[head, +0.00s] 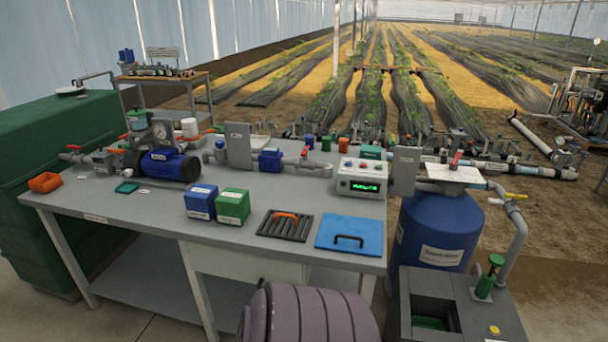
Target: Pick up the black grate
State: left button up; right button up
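The black grate (272,226) lies flat on the front part of the grey workbench (130,218), near its right end. It is a dark slatted square with an orange handle (286,215) across its top side. A blue square panel (349,236) with a black handle lies just right of it. A green box (233,206) stands just left of it. Neither of my grippers is in the head view, so their state cannot be seen.
A blue box (201,201) stands beside the green one. A controller with a green display (361,178) stands behind the blue panel. A blue pump (170,165) and pipework fill the bench's back. A blue tank (440,230) stands right of the bench.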

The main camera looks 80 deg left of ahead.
aim_at(276, 215)
jog(key=u, duration=2.85)
jog(key=i+j, duration=0.35)
jog(key=i, duration=0.15)
jog(key=i+j+u, duration=0.1)
jog(key=i+j, duration=0.3)
jog(key=i, duration=0.1)
